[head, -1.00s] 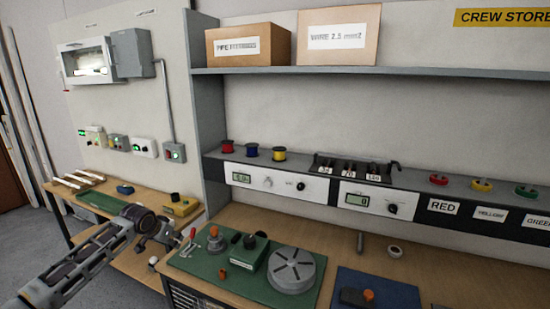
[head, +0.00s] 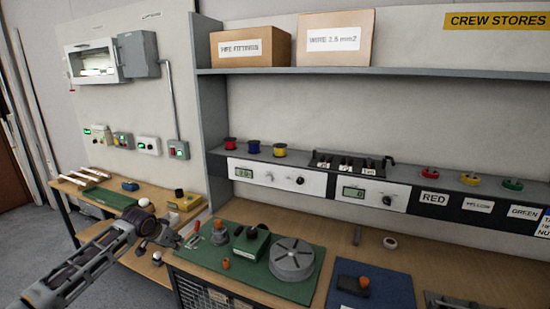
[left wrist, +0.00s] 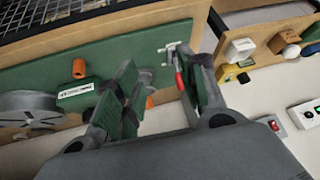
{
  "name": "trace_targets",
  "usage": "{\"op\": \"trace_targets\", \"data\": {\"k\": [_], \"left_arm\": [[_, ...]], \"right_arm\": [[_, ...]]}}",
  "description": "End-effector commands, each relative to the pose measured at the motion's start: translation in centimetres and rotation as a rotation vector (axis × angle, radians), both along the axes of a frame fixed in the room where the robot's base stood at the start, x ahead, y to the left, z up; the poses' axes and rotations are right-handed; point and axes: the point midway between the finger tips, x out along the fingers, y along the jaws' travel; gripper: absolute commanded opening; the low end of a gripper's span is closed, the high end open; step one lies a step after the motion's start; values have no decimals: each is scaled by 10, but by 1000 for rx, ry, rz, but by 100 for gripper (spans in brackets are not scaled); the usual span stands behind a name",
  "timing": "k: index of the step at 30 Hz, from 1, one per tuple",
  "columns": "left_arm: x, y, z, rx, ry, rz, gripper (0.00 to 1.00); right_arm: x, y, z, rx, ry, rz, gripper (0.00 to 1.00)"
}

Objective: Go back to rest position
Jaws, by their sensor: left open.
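My left arm comes in from the left in the head view, with its gripper (head: 168,238) in front of the gap between the two benches, near the left edge of the green mat (head: 240,282). In the left wrist view the gripper (left wrist: 160,75) has its fingers apart with nothing between them. A red-handled tool (head: 193,229) lies on the mat close to the gripper; its red handle (left wrist: 180,80) shows beside one finger in the wrist view. My right gripper is in neither view.
The mat holds a grey round fixture (head: 293,260) and a green block (head: 250,240). A blue mat (head: 385,289) lies to the right. Meters and spools stand on a ledge behind. A second bench (head: 148,194) stands left.

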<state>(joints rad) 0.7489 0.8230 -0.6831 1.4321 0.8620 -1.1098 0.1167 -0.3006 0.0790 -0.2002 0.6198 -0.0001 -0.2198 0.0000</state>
Motion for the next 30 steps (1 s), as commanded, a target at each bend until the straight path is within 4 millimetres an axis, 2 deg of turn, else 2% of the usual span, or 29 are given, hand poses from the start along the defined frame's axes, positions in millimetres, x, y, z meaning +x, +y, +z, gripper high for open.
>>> {"op": "trace_targets", "data": {"k": [8,16,20,23,30], "left_arm": [[0,0,-27,-5,3,11,41],[-4,1,-76,-10,11,30,41],[-12,1,-118,-11,21,44,41],[-23,2,-157,-10,31,58,41],[-63,1,-252,-3,65,87,41]], "right_arm": [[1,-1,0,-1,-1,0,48],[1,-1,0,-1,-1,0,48],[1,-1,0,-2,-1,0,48],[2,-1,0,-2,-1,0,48],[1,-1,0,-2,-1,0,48]]}}
